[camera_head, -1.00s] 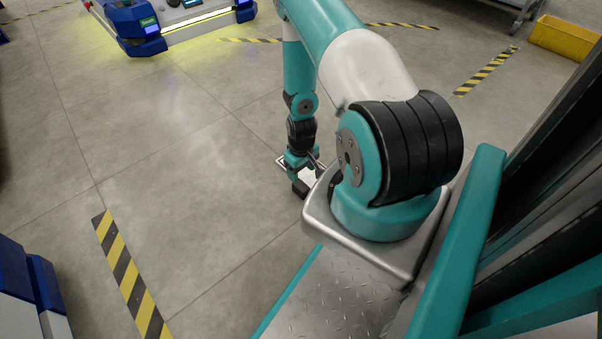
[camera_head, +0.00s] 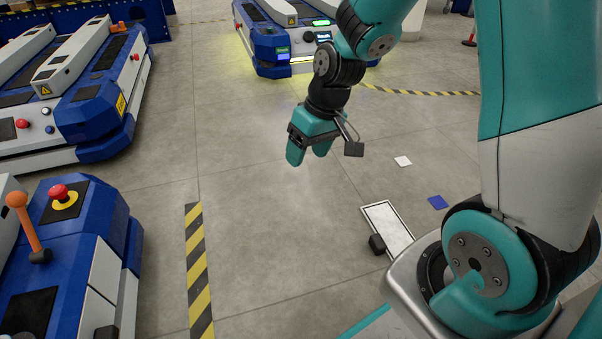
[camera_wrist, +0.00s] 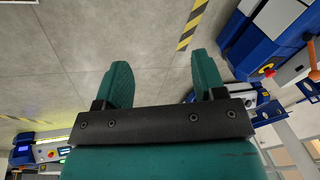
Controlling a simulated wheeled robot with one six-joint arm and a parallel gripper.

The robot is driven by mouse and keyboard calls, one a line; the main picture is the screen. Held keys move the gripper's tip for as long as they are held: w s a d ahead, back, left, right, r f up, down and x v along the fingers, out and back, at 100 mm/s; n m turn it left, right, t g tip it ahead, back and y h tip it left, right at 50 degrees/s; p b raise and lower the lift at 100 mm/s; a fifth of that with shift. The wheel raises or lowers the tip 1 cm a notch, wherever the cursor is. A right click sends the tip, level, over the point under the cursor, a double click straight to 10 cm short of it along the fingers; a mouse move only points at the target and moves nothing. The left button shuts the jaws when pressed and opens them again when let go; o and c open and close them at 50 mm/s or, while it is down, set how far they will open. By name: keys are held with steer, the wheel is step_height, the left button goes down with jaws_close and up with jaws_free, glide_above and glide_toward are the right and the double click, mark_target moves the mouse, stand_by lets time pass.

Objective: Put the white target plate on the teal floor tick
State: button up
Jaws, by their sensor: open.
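The white target plate (camera_head: 384,216), a flat white rectangle with a dark border, lies on the floor beside the metal edge of my base. A small black block (camera_head: 377,243) sits at its left edge. My gripper (camera_head: 308,154) hangs above the floor, up and to the left of the plate in the head view, apart from it. In the wrist view my gripper (camera_wrist: 160,68) shows its two teal fingers spread with nothing between them. The plate is not recognisable in the wrist view. I cannot make out a teal floor tick in either current view.
A small white square (camera_head: 403,161) and a blue square (camera_head: 438,202) lie on the floor near the plate. Blue lift carts stand at left (camera_head: 85,90) and at the back (camera_head: 285,40). A striped floor band (camera_head: 198,270) runs at front left. The middle floor is clear.

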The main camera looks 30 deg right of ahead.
steer(key=s+a+r+n, duration=0.2)
steer(key=s+a+r, duration=0.4)
steer(key=s, duration=0.2)
steer(key=s+a+r+n+g+y, duration=0.1)
steer(key=s+a+r+n, duration=0.2)
steer(key=s+a+r, duration=0.3)
steer(key=s+r, duration=0.1)
steer(key=s, duration=0.2)
steer(key=shift+s+a+r, duration=0.2)
steer(key=shift+s+r, duration=0.05)
steer(key=shift+s, duration=0.05)
